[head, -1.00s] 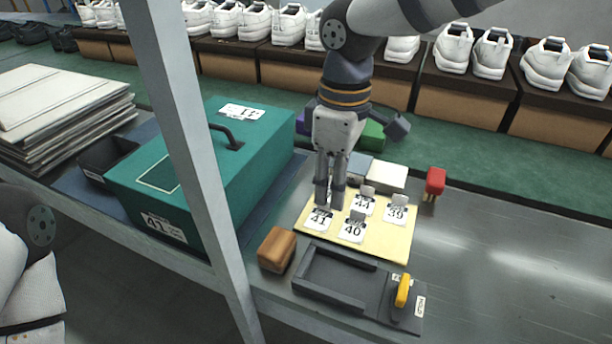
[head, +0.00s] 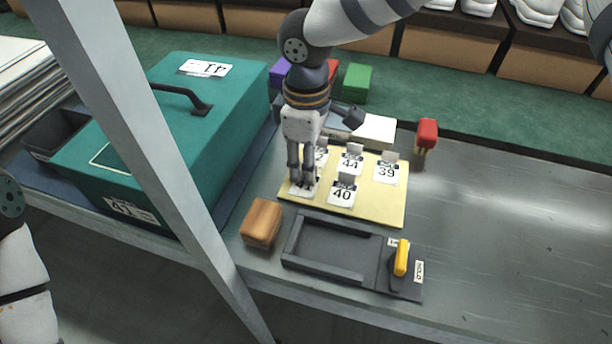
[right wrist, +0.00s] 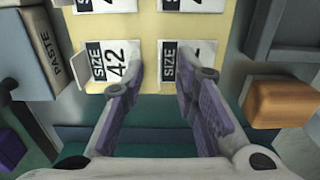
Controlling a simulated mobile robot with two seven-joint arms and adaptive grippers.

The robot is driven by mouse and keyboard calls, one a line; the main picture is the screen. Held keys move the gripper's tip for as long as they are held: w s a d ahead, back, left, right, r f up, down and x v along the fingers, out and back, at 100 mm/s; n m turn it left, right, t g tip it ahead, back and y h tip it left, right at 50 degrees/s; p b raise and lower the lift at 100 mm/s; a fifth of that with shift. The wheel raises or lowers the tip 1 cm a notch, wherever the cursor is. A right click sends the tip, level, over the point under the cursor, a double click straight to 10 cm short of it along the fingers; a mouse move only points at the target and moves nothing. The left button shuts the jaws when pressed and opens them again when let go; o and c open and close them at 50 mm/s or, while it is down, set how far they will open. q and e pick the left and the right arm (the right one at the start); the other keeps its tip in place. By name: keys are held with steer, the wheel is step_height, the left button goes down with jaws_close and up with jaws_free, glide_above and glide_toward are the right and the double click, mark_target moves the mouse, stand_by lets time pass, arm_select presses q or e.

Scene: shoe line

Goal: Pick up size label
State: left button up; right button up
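Several white size labels with upright tabs stand on a pale yellow board (head: 377,208): 40 (head: 341,196), 44 (head: 350,163), 39 (head: 386,173), 42 and 41. My right gripper (head: 303,180) points down over the 41 label (head: 303,190) and partly hides it. In the right wrist view its two fingers (right wrist: 161,58) are apart, between the 42 label (right wrist: 112,63) and the 41 label (right wrist: 197,52). The right finger covers part of the 41 print. Whether a finger touches a label cannot be told. My left gripper is out of frame.
A teal box (head: 230,110) with a handle stands left, behind a grey post (head: 140,150). A wooden block (head: 262,222), a dark tray fixture (head: 333,250) with a yellow lever (head: 401,258) and a red-topped stamp (head: 427,133) surround the board. The bench at right is clear.

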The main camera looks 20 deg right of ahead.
steer(key=shift+r, duration=0.1)
steer(key=shift+c, duration=0.4)
jaws_close()
steer(key=shift+r, duration=0.2)
step_height(320, 180, up, 3)
steer(key=shift+w+f, duration=0.1)
steer(key=shift+f, duration=0.05)
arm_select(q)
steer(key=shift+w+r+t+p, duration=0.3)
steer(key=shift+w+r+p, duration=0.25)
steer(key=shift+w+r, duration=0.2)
arm_select(e)
steer(key=s+a+r, duration=0.3)
steer(key=a+r, duration=0.2)
steer(key=a, duration=0.1)
steer(key=s+a+r, duration=0.3)
steer(key=a+r, duration=0.2)
steer(key=a, duration=0.1)
steer(key=shift+s+a, duration=0.25)
steer(key=shift+a, duration=0.05)
